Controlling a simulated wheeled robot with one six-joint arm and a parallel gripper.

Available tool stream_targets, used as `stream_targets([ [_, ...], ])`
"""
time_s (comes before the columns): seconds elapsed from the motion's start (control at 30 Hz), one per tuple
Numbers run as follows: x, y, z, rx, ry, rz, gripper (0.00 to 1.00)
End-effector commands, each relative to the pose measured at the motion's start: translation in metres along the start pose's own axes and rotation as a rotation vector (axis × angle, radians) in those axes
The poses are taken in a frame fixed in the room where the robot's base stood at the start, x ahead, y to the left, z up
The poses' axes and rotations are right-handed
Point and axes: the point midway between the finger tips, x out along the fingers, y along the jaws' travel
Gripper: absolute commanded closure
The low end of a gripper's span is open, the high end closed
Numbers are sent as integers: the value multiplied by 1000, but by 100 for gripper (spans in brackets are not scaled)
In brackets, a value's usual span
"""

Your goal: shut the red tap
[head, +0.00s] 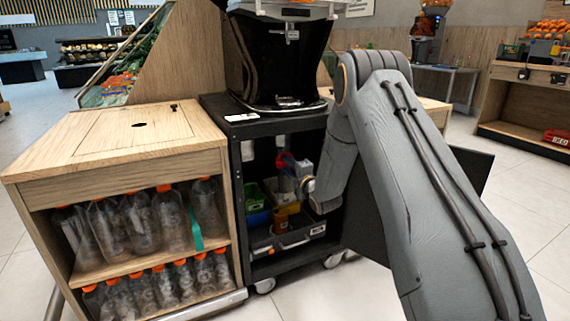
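A small red part, which looks like the red tap (283,160), shows inside the open black cabinet under the juicer. A blue piece (303,167) sits beside it. My gripper (291,181) reaches into the cabinet from the right, at or just below the red part. I cannot tell whether it touches the tap. The fingers are small and partly lost against the dark inside, so I cannot tell whether they are open or shut. The tap's handle position is not clear.
The black juicer (283,60) stands on the cabinet. Below are a green bin (253,196), an orange-yellow container (288,209) and a dark tray (262,250). A wooden shelf (120,170) with several bottles stands close left. The cabinet door (474,167) is open at right, behind my arm.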

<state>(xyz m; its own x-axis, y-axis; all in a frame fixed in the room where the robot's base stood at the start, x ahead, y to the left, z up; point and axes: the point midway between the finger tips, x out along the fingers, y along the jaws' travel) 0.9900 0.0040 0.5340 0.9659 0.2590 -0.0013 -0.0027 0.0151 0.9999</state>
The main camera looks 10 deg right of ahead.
Motion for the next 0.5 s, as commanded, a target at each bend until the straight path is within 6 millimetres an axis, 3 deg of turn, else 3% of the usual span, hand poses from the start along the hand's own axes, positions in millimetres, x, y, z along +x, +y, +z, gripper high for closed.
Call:
stream_targets([
  [0.23, -41, 2, 0, 1, -1, -1, 70],
  [0.5, -58, 1, 0, -1, 0, 0, 70],
])
